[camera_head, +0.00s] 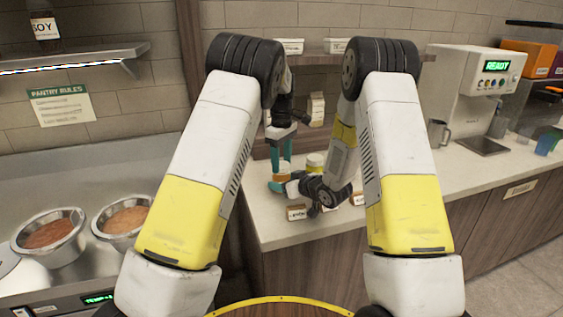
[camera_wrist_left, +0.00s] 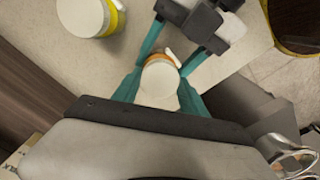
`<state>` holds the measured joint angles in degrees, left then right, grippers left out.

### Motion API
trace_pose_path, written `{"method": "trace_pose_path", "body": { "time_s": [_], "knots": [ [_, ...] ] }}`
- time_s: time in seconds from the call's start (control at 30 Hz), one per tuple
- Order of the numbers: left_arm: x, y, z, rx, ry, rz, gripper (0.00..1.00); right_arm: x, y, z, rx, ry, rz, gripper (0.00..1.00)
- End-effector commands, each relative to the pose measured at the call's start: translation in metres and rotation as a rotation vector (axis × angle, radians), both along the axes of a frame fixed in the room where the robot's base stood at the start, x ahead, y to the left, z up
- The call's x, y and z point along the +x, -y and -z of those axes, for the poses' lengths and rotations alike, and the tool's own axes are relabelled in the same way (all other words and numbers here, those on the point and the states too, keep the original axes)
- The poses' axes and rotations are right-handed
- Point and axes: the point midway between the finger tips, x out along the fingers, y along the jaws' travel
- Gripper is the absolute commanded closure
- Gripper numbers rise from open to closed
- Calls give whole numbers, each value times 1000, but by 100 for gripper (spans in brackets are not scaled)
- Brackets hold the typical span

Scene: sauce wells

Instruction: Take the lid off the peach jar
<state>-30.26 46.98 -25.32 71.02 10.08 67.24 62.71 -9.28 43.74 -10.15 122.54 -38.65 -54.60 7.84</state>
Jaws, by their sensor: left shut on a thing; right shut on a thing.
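The peach jar (camera_head: 282,177), with an orange band, stands on the counter near its left end. Its round white lid (camera_wrist_left: 158,86) shows from above in the left wrist view, with the orange band of the jar (camera_wrist_left: 160,59) at its edge. My left gripper (camera_head: 281,163) points down from above, its teal fingers shut on the lid; they also flank it in the left wrist view (camera_wrist_left: 159,98). My right gripper (camera_head: 278,186) comes in low from the right, its fingers shut on the jar's body (camera_wrist_left: 170,62). The fingers partly hide the jar. I cannot tell whether the lid is seated or lifted.
A yellow jar (camera_head: 315,161) with a white lid (camera_wrist_left: 82,14) stands close by. A small label sign (camera_head: 297,213) is at the counter's front edge. A dispenser (camera_head: 478,85) stands further right. Two sauce wells (camera_head: 48,241) (camera_head: 121,219) are at the left.

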Motion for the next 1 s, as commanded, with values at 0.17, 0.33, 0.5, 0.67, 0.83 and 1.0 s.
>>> {"method": "trace_pose_path", "body": {
  "time_s": [0.17, 0.33, 0.5, 0.67, 0.83, 1.0],
  "knots": [
    [1, 0, -1, 1, 4, -439, 98, 0, -1, 0, 0, 0, -1, 100],
    [1, 0, -1, 0, 4, -792, 98, 0, -1, 0, 0, 0, -1, 100],
    [1, 0, -1, -1, 3, -935, 98, 0, -1, 0, 0, 0, -1, 100],
    [2, 1, -1, -2, 5, -935, 98, 0, -1, 0, 0, 0, -1, 100],
    [1, 0, -1, -2, 4, -933, 98, 0, 0, 0, 0, 0, -1, 100],
    [1, 0, -1, -2, 4, -932, 98, 0, 0, 0, 0, 0, -1, 100]
  ]
}}
